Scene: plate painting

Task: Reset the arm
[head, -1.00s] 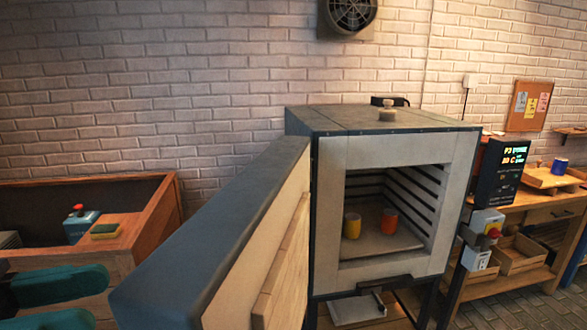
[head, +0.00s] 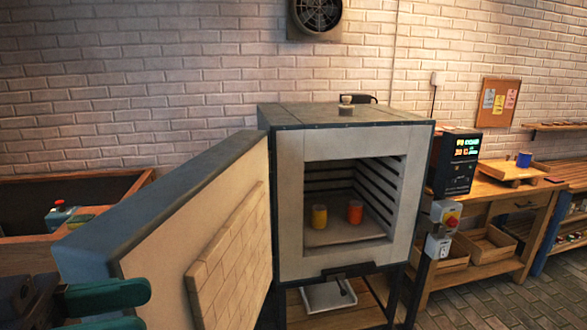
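My gripper (head: 112,311) is at the lower left of the head view, in front of the open kiln door. Its two green fingers are apart with a gap between them, and I see nothing held. The kiln (head: 291,200) stands in the middle with its door (head: 150,250) swung open to the left.
A wooden bench (head: 530,197) at the right holds a tray (head: 512,171) and a blue mug (head: 524,160). A control box (head: 455,162) is beside the kiln. A wooden-edged bin (head: 130,190) stands at the far left. Tiled floor is open at the lower right.

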